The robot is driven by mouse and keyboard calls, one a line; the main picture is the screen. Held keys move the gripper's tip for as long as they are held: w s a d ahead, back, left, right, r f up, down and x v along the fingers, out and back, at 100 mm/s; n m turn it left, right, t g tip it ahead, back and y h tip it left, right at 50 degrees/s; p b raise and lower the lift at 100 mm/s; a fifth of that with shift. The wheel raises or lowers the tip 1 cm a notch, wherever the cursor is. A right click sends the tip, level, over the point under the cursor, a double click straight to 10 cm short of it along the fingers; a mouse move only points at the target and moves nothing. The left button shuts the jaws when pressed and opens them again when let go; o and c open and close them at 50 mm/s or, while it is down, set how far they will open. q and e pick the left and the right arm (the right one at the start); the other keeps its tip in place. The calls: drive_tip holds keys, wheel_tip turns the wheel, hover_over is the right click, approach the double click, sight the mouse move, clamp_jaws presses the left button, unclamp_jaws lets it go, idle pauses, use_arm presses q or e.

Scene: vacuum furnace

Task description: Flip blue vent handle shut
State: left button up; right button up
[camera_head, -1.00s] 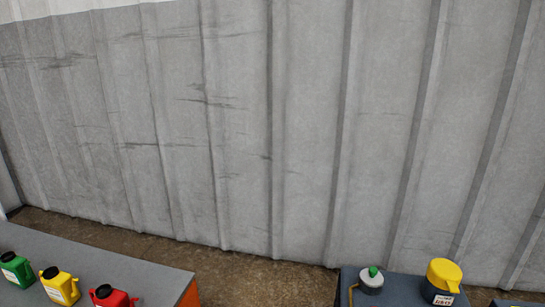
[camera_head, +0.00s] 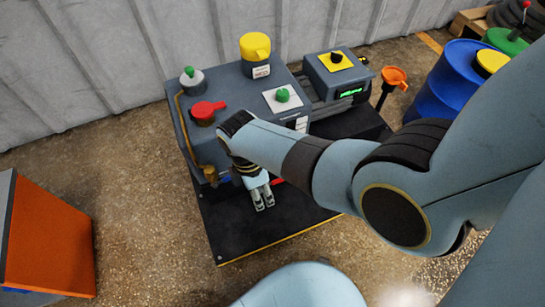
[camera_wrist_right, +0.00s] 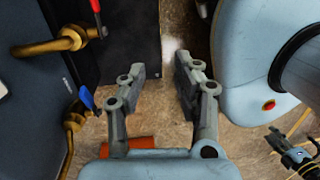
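The blue vent handle (camera_wrist_right: 87,99) shows in the right wrist view, beside a brass fitting (camera_wrist_right: 75,118) on the left. In the head view only a small blue part (camera_head: 225,180) shows, low on the front of the furnace unit (camera_head: 228,136) and close to my right arm. My right gripper (camera_wrist_right: 160,68) is open and empty, its two fingers apart to the right of the blue handle, not touching it. In the head view my right gripper (camera_head: 263,197) points down in front of the unit. A dark jointed part (camera_wrist_right: 293,155), apparently my left gripper, shows at the lower right.
The unit stands on a black base (camera_head: 240,240) with a yellow edge. An orange-sided bench (camera_head: 48,240) stands left. Floor between is clear. A blue drum (camera_head: 445,82) stands right.

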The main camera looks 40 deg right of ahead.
wheel_tip(320, 180, up, 4)
drive_tip(key=t+b, duration=0.1)
drive_tip(key=t, duration=0.1)
hover_over(228, 176)
wheel_tip(228, 176, down, 3)
drive_tip(key=b, duration=0.3)
drive_tip(key=shift+r, duration=0.2)
use_arm(q)
drive_tip(key=w+d+r+b, duration=0.1)
drive_tip(key=w+d+b, duration=0.1)
drive_tip(key=w, duration=0.7)
use_arm(e)
drive_tip(key=shift+f, duration=0.8)
wheel_tip(228, 176, down, 6)
drive_tip(key=b, duration=0.5)
drive_tip(key=shift+r, duration=0.15)
use_arm(q)
drive_tip(key=w+d+r+t, duration=0.1)
drive_tip(key=w+d+r, duration=0.2)
drive_tip(key=w+r, duration=0.5)
drive_tip(key=shift+d+r+h+b, duration=0.3)
drive_tip(key=shift+d+r, duration=0.1)
drive_tip(key=shift+r, duration=1.7)
use_arm(e)
clamp_jaws()
